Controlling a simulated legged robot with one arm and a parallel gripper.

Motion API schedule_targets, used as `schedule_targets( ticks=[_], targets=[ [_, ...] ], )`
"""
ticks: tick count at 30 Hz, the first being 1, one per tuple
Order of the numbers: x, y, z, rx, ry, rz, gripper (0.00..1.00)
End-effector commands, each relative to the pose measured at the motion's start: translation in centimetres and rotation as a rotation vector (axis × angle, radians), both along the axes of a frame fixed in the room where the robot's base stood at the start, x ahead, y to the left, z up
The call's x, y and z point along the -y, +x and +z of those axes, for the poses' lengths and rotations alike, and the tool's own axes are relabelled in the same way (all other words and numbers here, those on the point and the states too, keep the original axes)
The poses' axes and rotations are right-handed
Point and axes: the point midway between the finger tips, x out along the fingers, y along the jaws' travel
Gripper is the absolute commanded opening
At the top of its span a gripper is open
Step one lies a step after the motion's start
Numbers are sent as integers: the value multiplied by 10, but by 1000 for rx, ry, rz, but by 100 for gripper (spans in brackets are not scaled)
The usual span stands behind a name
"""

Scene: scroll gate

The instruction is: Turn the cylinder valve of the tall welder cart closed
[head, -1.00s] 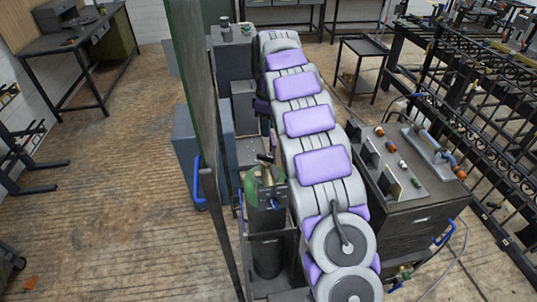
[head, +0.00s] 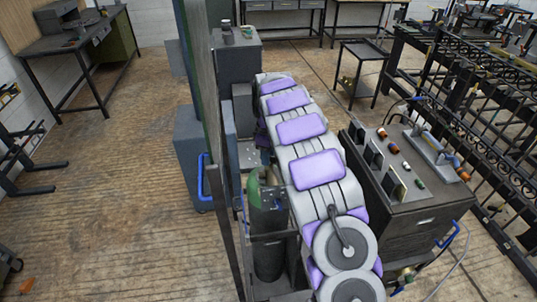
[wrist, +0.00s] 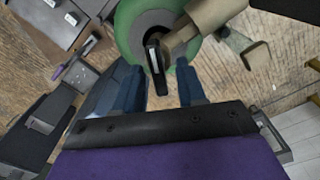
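The cylinder (head: 268,250) stands upright in a dark cart frame (head: 244,262), left of my arm in the head view. It has a dark body and a green shoulder, which fills the top of the wrist view as a green ring (wrist: 131,25). A tan valve body (wrist: 205,22) with a black handle (wrist: 156,66) sits over it. My gripper (wrist: 158,82) is open. Its two blue fingers stand on either side of the handle, with visible gaps; contact cannot be told. In the head view the gripper is hidden, and the valve top is hard to make out.
A tall thin panel (head: 203,110) stands left of the cylinder. A dark machine with knobs (head: 425,205) stands right of my arm. Black scroll gate racks (head: 480,120) lie further right. A workbench (head: 75,40) is at the far left. The wooden floor on the left is mostly clear.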

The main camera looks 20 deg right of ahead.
Motion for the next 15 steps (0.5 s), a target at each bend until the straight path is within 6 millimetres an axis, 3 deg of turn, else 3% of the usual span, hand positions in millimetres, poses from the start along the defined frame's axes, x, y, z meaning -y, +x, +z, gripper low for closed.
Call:
schedule_targets(
  ticks=[3, 15],
  targets=[
    [3, 0, 0, 0, 3, -1, 39],
    [4, 0, 0, 0, 3, -1, 1]
  ],
)
